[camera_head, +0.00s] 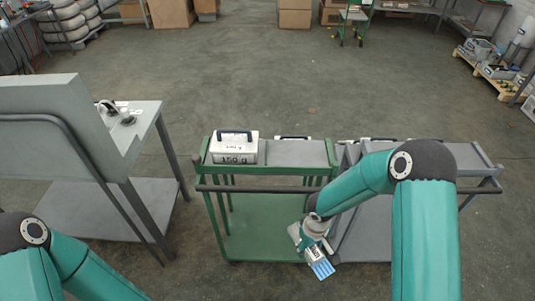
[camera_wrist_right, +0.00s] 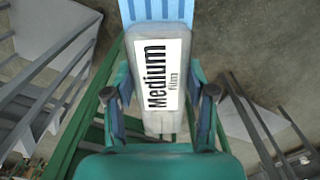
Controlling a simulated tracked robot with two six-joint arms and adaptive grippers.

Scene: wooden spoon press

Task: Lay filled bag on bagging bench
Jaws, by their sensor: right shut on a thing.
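My right gripper (camera_head: 312,240) hangs low in front of the green trolley, its jaws shut on a bag. Nothing marks which bench is the bagging bench; a grey bench (camera_head: 146,115) stands at the left. My left arm shows at the lower left, its gripper out of view.
The green trolley (camera_head: 265,215) carries a white box (camera_head: 234,150) marked "150 g" with a black handle. A grey trolley (camera_head: 465,155) stands beside it, partly behind my right arm. A large grey panel (camera_head: 55,115) rises at the left bench.

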